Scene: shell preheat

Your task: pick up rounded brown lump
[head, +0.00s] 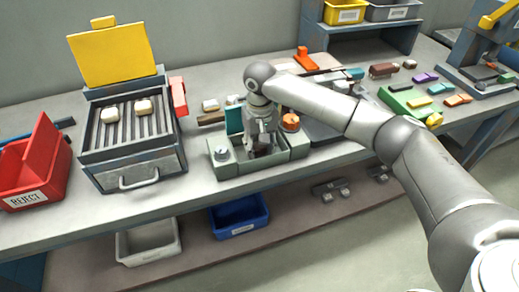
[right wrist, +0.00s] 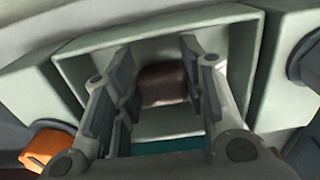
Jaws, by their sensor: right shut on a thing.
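The rounded brown lump (right wrist: 163,84) shows in the right wrist view, inside a grey-green open box (right wrist: 80,75). My right gripper (head: 262,148) reaches down into this grey-green station (head: 228,168) in the head view. In the right wrist view its fingers (right wrist: 160,72) stand on both sides of the lump and are shut on it. The lump is low between the box walls; whether it touches the floor I cannot tell. In the head view the lump is hidden by the gripper. My left gripper is not in view.
A grill-like unit (head: 133,155) with a yellow lid (head: 113,55) and two pale pieces stands left. A red reject bin (head: 45,170) is at the far left. An orange knob (head: 291,122) sits right of the gripper. A green tray (head: 400,98) lies farther right.

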